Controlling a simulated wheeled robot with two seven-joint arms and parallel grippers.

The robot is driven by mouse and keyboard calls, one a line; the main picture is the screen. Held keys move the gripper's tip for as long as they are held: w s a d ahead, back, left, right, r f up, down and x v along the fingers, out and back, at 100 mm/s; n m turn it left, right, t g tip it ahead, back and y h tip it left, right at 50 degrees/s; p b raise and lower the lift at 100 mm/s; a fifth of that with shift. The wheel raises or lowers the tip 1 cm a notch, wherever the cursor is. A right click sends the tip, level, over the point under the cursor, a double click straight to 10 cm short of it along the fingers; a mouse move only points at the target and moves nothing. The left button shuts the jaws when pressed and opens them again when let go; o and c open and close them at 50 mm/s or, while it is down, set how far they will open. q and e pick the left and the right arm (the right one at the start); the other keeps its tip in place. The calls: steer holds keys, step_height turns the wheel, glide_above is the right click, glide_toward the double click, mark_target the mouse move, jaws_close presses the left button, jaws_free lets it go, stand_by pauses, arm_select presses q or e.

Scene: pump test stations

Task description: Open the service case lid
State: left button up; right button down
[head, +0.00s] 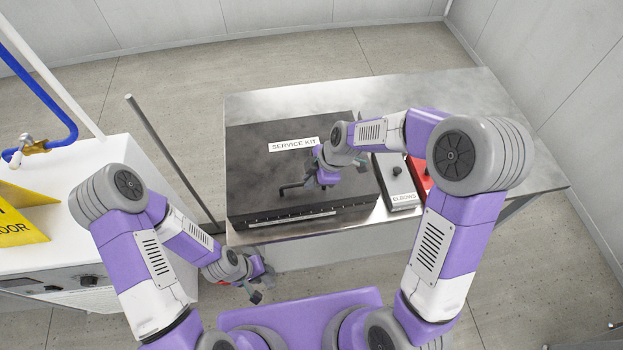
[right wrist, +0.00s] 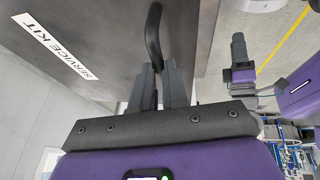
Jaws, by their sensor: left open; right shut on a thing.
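The dark service case (head: 250,150) lies on the metal table, with a white "SERVICE KIT" label (head: 293,144) on its lid; the lid looks shut. A black bar handle (head: 290,187) stands on the lid near the front. My right gripper (head: 308,180) is over the lid, shut on this handle. In the right wrist view the fingers (right wrist: 157,72) close around the handle (right wrist: 153,32), beside the lid (right wrist: 105,45). My left gripper (head: 262,288) is open and empty, low in front of the table and apart from the case.
A grey box labelled "ELBOWS" (head: 399,185) and a red box (head: 419,175) stand close to the right of the case. The metal table (head: 480,110) is bare at the back right. A white bench (head: 70,170) with a yellow floor sign (head: 22,215) is at left.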

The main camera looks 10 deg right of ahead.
steer(key=w+r+g+p, duration=0.3)
steer(key=w+r+p, duration=0.8)
steer(key=r+p, duration=0.2)
steer(key=shift+r+m, duration=0.4)
steer(key=shift+r, duration=0.25)
steer(key=shift+d, duration=0.1)
